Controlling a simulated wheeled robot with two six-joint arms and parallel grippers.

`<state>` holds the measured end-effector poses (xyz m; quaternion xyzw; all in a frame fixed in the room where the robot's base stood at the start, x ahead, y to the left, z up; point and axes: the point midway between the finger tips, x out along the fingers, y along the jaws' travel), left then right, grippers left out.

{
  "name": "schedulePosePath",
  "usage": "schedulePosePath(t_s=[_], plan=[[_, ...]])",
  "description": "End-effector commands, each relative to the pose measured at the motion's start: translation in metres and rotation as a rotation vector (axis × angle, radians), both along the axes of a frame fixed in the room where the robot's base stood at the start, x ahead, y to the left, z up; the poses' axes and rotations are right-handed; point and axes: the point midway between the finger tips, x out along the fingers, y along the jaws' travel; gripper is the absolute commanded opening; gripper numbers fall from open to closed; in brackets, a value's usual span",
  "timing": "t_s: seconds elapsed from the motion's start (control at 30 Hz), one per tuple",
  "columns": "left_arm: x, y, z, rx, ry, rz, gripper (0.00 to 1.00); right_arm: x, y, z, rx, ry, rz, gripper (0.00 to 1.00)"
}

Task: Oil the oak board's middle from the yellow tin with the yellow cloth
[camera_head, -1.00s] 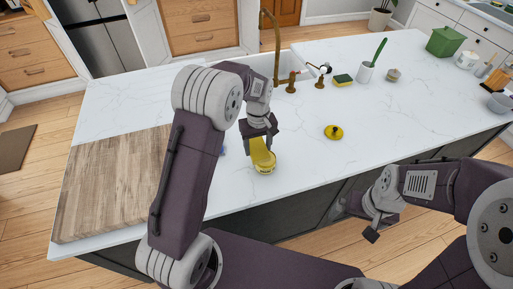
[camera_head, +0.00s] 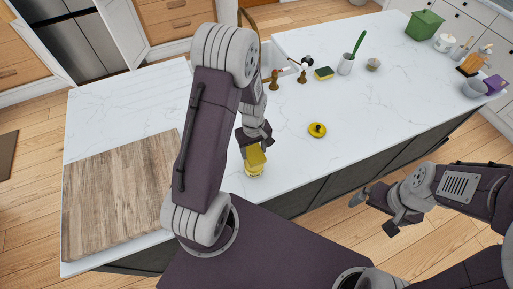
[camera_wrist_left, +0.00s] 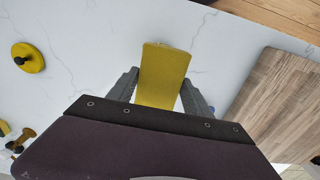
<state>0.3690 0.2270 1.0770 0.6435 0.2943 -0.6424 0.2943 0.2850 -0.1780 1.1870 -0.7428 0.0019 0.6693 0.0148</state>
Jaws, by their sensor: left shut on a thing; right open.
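The yellow cloth (camera_head: 256,155) is a flat yellow block shape in my left gripper (camera_head: 257,142), which is shut on it. The cloth also shows between the fingers in the left wrist view (camera_wrist_left: 163,75). The yellow tin (camera_head: 254,171) stands on the counter near its front edge, right under the cloth; I cannot tell whether they touch. In the left wrist view the tin is hidden. The oak board (camera_head: 115,195) lies flat at the counter's left end, partly behind my left arm. My right gripper (camera_head: 381,212) is open and empty, off the counter's front edge.
A yellow lid with a dark knob (camera_head: 318,129) lies right of the tin. The green bin (camera_head: 424,26) is far right.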

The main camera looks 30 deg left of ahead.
Motion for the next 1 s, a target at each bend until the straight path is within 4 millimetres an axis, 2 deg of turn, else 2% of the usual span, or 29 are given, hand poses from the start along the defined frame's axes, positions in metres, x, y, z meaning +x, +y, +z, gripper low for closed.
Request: schedulePosePath(t_s=[0.5,1.0], plan=[[0.000,0.000,-0.058,0.000,0.000,-0.001,0.26,0.000,0.000,-0.052,0.000,0.000,0.000,0.98],[0.000,0.000,-0.059,0.000,0.000,-0.001,0.26,0.000,0.000,-0.053,0.000,0.000,0.000,0.98]])
